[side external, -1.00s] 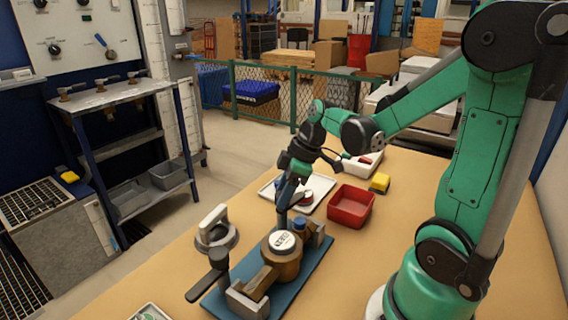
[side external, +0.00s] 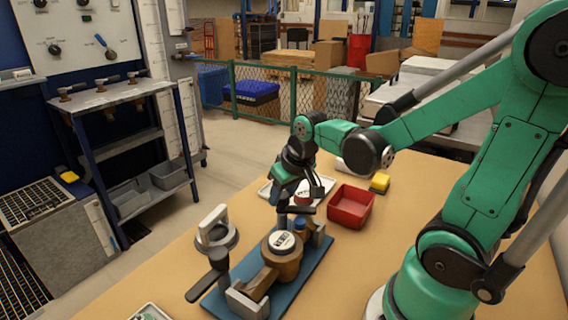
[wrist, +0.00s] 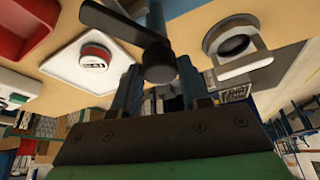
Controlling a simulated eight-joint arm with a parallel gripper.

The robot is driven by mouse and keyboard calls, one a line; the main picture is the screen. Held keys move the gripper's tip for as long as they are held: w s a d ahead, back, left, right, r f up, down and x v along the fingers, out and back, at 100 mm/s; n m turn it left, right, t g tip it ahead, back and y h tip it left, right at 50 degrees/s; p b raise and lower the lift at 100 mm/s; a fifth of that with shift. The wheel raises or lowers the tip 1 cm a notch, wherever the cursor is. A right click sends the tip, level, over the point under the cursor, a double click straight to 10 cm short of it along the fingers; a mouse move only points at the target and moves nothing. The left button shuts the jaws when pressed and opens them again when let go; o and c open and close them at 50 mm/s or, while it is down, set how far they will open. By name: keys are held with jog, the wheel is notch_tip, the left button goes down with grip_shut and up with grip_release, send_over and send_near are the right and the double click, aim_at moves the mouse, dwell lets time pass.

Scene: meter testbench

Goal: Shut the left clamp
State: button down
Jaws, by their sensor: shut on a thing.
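A blue base plate (side external: 310,262) carries a round brass meter (side external: 285,262) with a white dial, between two clamps. The near clamp has a black handle (side external: 207,284) pointing out toward the lower left. My gripper (side external: 281,199) is at the left end of this far handle. In the wrist view, the handle (wrist: 122,24) runs to the upper left from its round end, which sits between my fingers (wrist: 158,85). My gripper is shut on it. The fingertip contact is partly hidden.
A white tray (wrist: 60,70) with a red-rimmed meter (wrist: 95,60) lies behind the fixture. A grey ring-shaped part (side external: 216,235) stands at left.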

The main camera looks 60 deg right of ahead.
jog(key=m+h, duration=0.1)
jog(key=m, duration=0.1)
jog(key=m+g, duration=0.1)
jog(key=m, duration=0.2)
jog(key=shift+a+h, duration=0.1)
jog(key=shift+h, duration=0.3)
jog(key=shift+m, duration=0.4)
jog(key=shift+c, duration=2.1)
grip_release()
jog(key=shift+v, duration=2.8)
jog(key=shift+w, duration=0.1)
